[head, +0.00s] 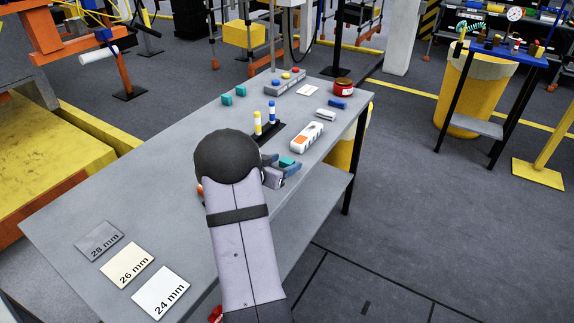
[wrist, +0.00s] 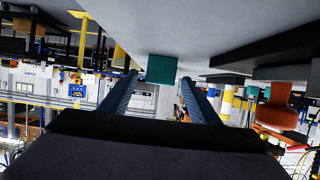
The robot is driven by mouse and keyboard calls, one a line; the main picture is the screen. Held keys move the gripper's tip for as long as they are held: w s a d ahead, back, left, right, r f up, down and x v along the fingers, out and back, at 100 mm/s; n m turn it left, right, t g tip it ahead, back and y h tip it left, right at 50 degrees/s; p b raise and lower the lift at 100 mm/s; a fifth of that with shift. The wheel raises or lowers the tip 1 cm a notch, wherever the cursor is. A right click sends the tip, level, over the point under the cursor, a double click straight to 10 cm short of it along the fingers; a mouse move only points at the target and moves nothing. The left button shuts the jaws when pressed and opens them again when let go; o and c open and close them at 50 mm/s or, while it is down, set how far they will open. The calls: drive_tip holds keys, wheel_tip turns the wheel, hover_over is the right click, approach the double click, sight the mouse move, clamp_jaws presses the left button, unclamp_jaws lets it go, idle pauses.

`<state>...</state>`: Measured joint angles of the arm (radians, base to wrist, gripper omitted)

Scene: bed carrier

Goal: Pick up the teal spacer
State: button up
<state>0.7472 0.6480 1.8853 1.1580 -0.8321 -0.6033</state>
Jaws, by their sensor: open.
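A small teal block (head: 287,162), which looks like a teal spacer, lies on the grey table near its right edge. My gripper (head: 281,174) is open beside it, low over the table. In the wrist view, which shows the table top uppermost, the teal block (wrist: 161,69) sits in the gap between the two blue fingertips of my gripper (wrist: 158,84), with space on both sides. I cannot tell how deep it is between them. Two more teal blocks (head: 227,99) (head: 241,90) stand farther back on the table. My arm hides part of the table.
A white case with an orange patch (head: 307,137) lies just beyond the gripper. Blue and yellow upright cylinders (head: 271,112) (head: 257,123) stand on a black base. A red pot (head: 344,88) and a blue block (head: 337,103) are farther back. Labelled plates (head: 127,265) lie at the near left.

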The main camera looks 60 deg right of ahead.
sight(287, 160)
drive_tip(key=shift+x, duration=1.1)
drive_tip(key=c, duration=1.1)
drive_tip(key=shift+c, duration=0.2)
drive_tip(key=shift+r, duration=0.2)
wheel_tip(287, 160, up, 10)
drive_tip(key=shift+f+p, duration=0.1)
drive_tip(key=shift+p, duration=0.5)
